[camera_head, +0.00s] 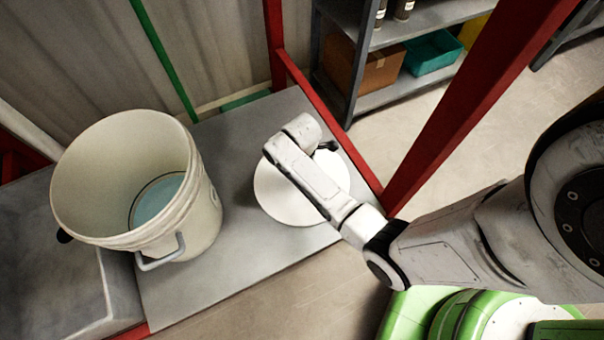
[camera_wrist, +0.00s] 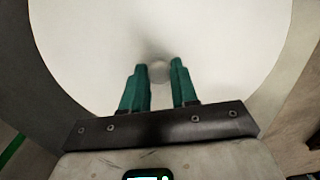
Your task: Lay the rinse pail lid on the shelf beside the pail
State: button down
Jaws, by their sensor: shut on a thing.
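The rinse pail (camera_head: 125,180) is a large off-white bucket at the left in the head view. It stands open, with blue liquid inside and a grey handle at its front. Its lid (camera_head: 275,197), a white disc, is right of the pail, over the grey shelf (camera_head: 235,130). I cannot tell whether it touches the shelf or is just above it. My arm hides part of the lid. In the wrist view my gripper (camera_wrist: 159,73) has its green fingers shut on the small round knob of the lid (camera_wrist: 230,50).
A red post (camera_head: 470,110) rises to the right of the shelf. A grey basin (camera_head: 60,280) is at the lower left. A rack (camera_head: 400,90) behind holds a cardboard box (camera_head: 380,68) and a teal bin (camera_head: 432,52). Bare shelf shows between pail and lid.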

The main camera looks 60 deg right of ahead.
jog(key=shift+f, duration=0.1)
jog(key=c, duration=0.9)
grip_release()
jog(key=shift+o, duration=0.2)
notch_tip(320, 180, up, 12)
jog(key=p, duration=0.4)
jog(key=s+a+r+m+t, duration=0.1)
jog(key=s+a+r+m, duration=0.5)
jog(key=s+a+m, duration=0.5)
jog(key=shift+s+a+r+m, duration=0.2)
jog(key=shift+s+a+m, duration=0.1)
jog(key=shift+s, duration=0.5)
